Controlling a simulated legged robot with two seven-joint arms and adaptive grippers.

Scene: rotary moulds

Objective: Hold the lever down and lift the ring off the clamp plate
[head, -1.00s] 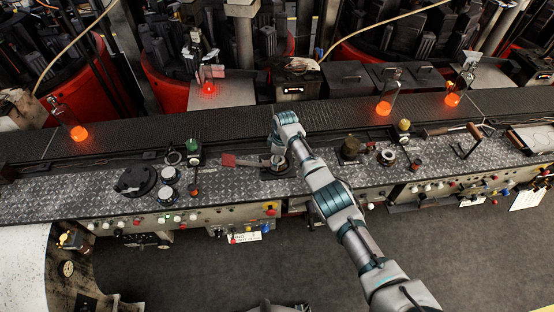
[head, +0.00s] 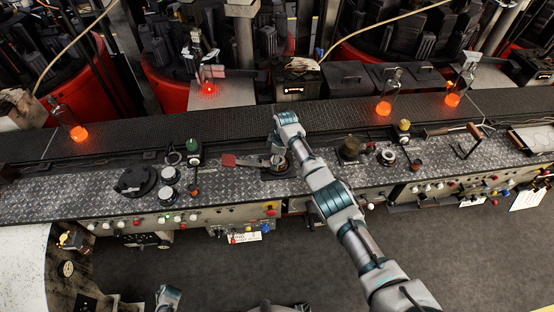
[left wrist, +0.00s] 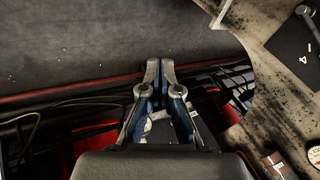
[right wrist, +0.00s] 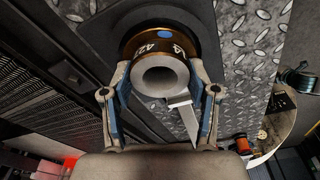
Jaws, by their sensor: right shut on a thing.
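In the head view the red-handled lever (head: 228,160) lies on the tread-plate bench, its metal arm running right to the dark clamp plate (head: 276,172). My right gripper (head: 279,156) is over the clamp plate. In the right wrist view my right gripper (right wrist: 160,100) has its fingers on both sides of the ring, a grey hollow cylinder (right wrist: 160,72), and is shut on it. A bronze collar with numbers and a blue mark sits behind it; I cannot tell whether the ring is clear of the plate. My left gripper (left wrist: 159,68) looks shut and empty, away from the lever.
Black disc (head: 136,181) and round gauges stand left of the lever. A dark round part (head: 349,148) and another fitting (head: 387,157) stand to the right. Glowing bottles (head: 76,132) stand along the conveyor behind. The floor in front is open.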

